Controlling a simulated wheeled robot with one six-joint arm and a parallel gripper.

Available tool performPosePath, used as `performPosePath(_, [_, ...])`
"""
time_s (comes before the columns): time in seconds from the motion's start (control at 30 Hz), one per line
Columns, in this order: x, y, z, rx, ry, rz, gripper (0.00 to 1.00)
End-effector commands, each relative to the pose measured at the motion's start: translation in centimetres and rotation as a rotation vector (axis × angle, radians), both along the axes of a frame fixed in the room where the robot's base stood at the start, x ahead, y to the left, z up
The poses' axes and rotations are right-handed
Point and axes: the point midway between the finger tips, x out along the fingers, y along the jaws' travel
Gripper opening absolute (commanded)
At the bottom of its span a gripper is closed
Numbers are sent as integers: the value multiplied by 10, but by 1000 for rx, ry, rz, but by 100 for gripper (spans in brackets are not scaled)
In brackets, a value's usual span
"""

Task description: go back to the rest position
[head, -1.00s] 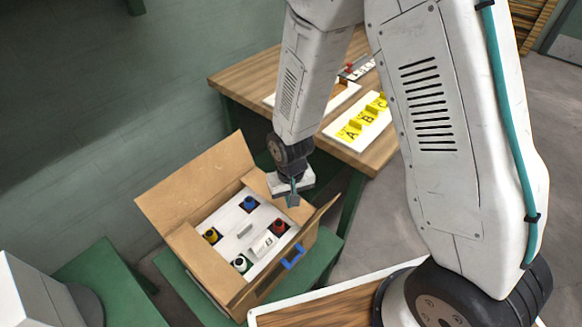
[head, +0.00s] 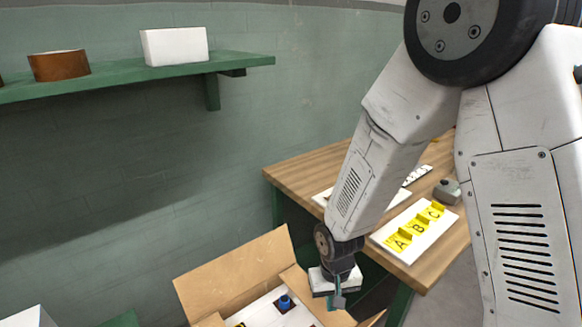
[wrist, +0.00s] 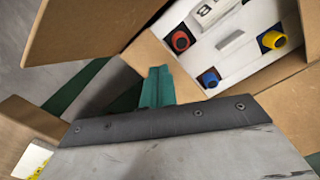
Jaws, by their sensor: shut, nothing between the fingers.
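My gripper (head: 337,300) hangs down over the right side of an open cardboard box (head: 240,267), in front of the wooden table. Its fingers are together and hold nothing. In the wrist view my gripper (wrist: 158,88) shows as teal fingers beside the box wall (wrist: 95,25). A white insert (wrist: 235,45) lies in the box. It carries a red-ringed part (wrist: 180,41), a yellow part (wrist: 271,41) and a blue part (wrist: 209,80). In the head view, the blue part (head: 285,303) shows, and the frame cuts off the box's lower portion.
A wooden table (head: 300,172) stands behind, with a white board (head: 415,232) bearing yellow A, B, C blocks and a grey object (head: 447,190). A green wall shelf (head: 130,76) holds a white box (head: 175,46) and a brown ring (head: 59,65). Box flaps stand near my gripper.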

Motion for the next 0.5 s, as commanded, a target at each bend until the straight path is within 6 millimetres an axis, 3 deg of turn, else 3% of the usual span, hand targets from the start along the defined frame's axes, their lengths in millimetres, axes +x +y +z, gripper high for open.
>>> performPosePath(0.13, [-32, -12, 10, -42, 129, 52, 0])
performPosePath(0.5, [-74, -53, 123, -45, 213, 83, 0])
